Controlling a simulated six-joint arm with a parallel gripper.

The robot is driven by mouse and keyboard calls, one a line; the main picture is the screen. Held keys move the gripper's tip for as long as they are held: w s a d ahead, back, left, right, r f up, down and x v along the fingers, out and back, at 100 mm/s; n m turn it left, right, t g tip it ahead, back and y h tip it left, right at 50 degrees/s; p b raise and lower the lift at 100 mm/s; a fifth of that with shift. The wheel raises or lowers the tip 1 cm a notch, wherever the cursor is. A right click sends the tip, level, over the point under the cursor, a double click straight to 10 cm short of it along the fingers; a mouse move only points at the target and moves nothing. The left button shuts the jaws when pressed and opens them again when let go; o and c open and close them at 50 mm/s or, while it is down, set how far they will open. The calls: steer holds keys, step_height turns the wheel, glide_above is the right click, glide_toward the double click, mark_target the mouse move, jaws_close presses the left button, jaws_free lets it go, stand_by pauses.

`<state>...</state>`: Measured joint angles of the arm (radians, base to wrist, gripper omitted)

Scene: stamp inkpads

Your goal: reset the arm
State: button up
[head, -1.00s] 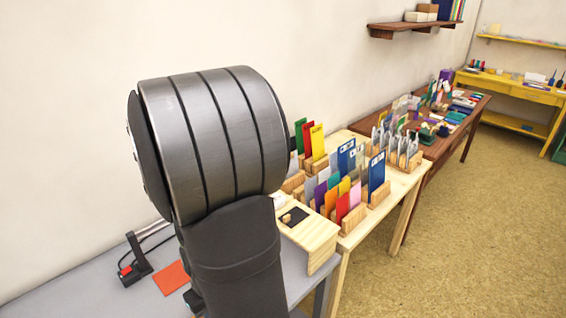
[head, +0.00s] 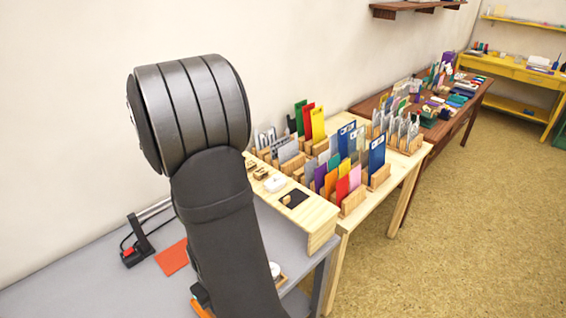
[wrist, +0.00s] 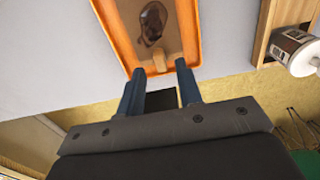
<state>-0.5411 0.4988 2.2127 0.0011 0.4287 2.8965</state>
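My gripper (wrist: 158,86) shows in the wrist view with its two dark blue fingers apart and nothing seen between them. Just beyond the fingertips is an orange tray (wrist: 192,35). A dark brown oval patch or object (wrist: 152,22) and a small light wooden piece (wrist: 160,60) show inside it. I cannot tell whether the fingers touch the tray. In the head view my arm hides most of the gripper, and a bit of orange (head: 200,309) shows at the bottom edge.
A white labelled bottle (wrist: 297,50) lies by a wooden holder (wrist: 262,42). In the head view, a red-orange sheet (head: 172,257) lies on the grey table (head: 70,289). Open floor (head: 440,240) lies right.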

steer(key=w+d+r+n, duration=0.2)
steer(key=d+r+n, duration=0.4)
steer(key=d+r, duration=0.2)
steer(key=shift+w+d+r, duration=0.2)
steer(key=shift+d+r, duration=0.15)
steer(key=shift+d, duration=0.6)
steer(key=shift+o, duration=0.2)
